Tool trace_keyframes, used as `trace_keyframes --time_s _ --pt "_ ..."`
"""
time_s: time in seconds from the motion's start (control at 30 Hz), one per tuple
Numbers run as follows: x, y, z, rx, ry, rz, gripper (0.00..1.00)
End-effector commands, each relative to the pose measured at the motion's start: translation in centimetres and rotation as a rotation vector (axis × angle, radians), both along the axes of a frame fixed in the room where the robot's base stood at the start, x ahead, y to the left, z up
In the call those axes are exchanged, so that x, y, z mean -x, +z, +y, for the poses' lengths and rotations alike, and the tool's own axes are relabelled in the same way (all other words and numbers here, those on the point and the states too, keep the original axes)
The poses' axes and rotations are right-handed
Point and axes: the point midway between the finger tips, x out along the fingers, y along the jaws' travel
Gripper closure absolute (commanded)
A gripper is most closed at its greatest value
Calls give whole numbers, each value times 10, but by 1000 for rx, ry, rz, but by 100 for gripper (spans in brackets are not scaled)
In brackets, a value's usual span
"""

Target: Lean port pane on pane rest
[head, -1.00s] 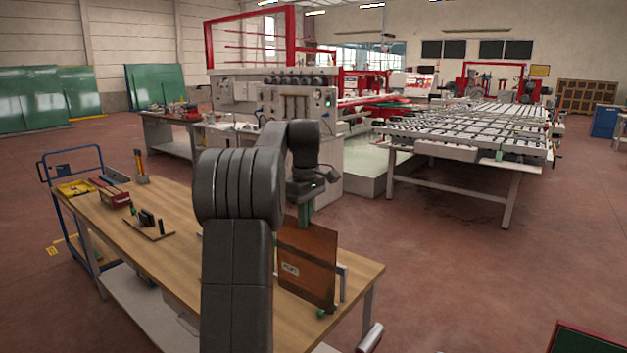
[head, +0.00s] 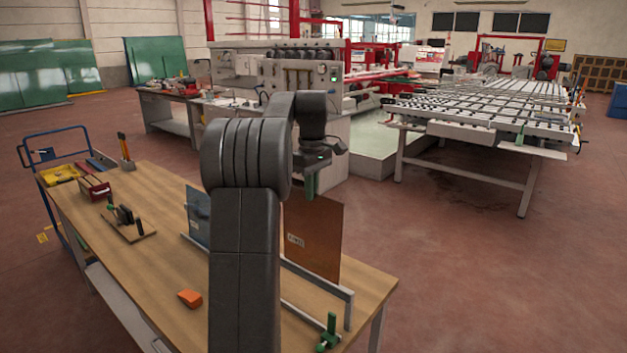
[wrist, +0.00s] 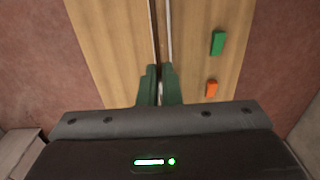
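The port pane appears to be the brown, upright pane (head: 318,235) with a pale label, at the right end of the bench. It shows edge-on as a thin dark line in the wrist view (wrist: 153,30). My gripper (head: 308,192) is at its top edge, with the green fingers nearly together around that edge; the fingers also show in the wrist view (wrist: 160,88). The grey pane rest (head: 347,308) is a low rail frame on the bench. The pane's lower edge is close to its rail; whether they touch, I cannot tell. My arm hides part of the rest.
A blue-grey pane (head: 197,212) stands left of my arm, partly hidden. An orange block (head: 190,298) and a green piece (head: 328,334) lie on the wooden bench (head: 165,250). A small stand (head: 130,222) and red box (head: 95,187) are farther left.

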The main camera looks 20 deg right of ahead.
Motion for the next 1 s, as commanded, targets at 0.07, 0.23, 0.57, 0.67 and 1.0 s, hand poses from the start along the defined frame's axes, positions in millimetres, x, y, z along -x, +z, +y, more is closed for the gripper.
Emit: trace_keyframes --time_s 0.07,0.23,0.57,0.67,1.0 --pt "0 1 0 1 0 -2 100" --pt "0 1 0 1 0 -2 100" --pt "0 0 -2 -26 -2 15 100" --pt "1 -5 -1 -36 -1 20 100" --pt "2 -30 1 -36 0 20 100"
